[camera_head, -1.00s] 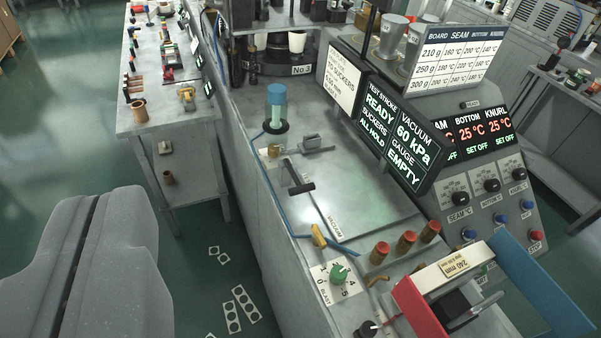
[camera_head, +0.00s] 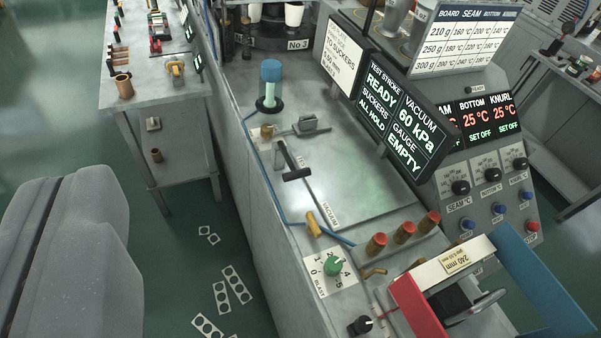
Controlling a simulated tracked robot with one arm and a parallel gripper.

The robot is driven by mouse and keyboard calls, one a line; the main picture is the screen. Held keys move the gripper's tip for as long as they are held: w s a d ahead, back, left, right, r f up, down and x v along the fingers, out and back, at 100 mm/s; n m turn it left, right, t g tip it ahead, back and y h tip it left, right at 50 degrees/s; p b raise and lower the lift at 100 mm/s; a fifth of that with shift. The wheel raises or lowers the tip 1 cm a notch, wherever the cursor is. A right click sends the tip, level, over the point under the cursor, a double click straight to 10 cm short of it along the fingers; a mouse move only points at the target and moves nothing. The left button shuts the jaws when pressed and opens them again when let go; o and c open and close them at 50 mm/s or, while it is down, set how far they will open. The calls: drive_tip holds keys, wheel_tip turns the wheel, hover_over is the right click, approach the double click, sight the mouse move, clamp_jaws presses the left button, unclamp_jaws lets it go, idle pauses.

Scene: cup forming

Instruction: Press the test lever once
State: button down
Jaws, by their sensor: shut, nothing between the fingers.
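A lever with a black T-shaped handle (camera_head: 297,173) stands up from a slot in the grey machine top, in the middle of the view. The black screen (camera_head: 408,120) reads test stroke READY, suckers ALL HOLD, vacuum 60 kPa, gauge EMPTY.
A grey block lever (camera_head: 310,124) and a blue-capped cylinder (camera_head: 271,85) stand behind the T-handle. A yellow valve handle (camera_head: 313,225), green blast knob (camera_head: 333,266) and red-topped posts (camera_head: 404,233) are in front.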

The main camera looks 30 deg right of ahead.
drive_tip(key=w+d+f+g, duration=0.1)
drive_tip(key=w+d+f, duration=0.5)
drive_tip(key=w+f, duration=0.3)
drive_tip(key=w+d+f+g, duration=0.1)
drive_tip(key=w+d+f, duration=0.2)
drive_tip(key=d+f, duration=0.2)
drive_tip(key=w+d+f, duration=0.4)
drive_tip(key=d+f, duration=0.2)
drive_tip(key=f, duration=0.3)
drive_tip(key=w+d+f+g+p, duration=0.1)
drive_tip(key=w+d+f, duration=0.3)
drive_tip(key=d+f, duration=0.2)
drive_tip(key=shift+f+g, duration=0.3)
drive_tip(key=shift+f, duration=0.65)
drive_tip(key=shift+w, duration=0.1)
approach(294, 167)
drive_tip(key=w+r, duration=0.1)
drive_tip(key=w, duration=0.2)
drive_tip(key=f, duration=0.2)
drive_tip(key=w+f, duration=0.1)
drive_tip(key=f, duration=0.1)
drive_tip(key=shift+w+p, duration=0.1)
drive_tip(key=shift+p, duration=0.25)
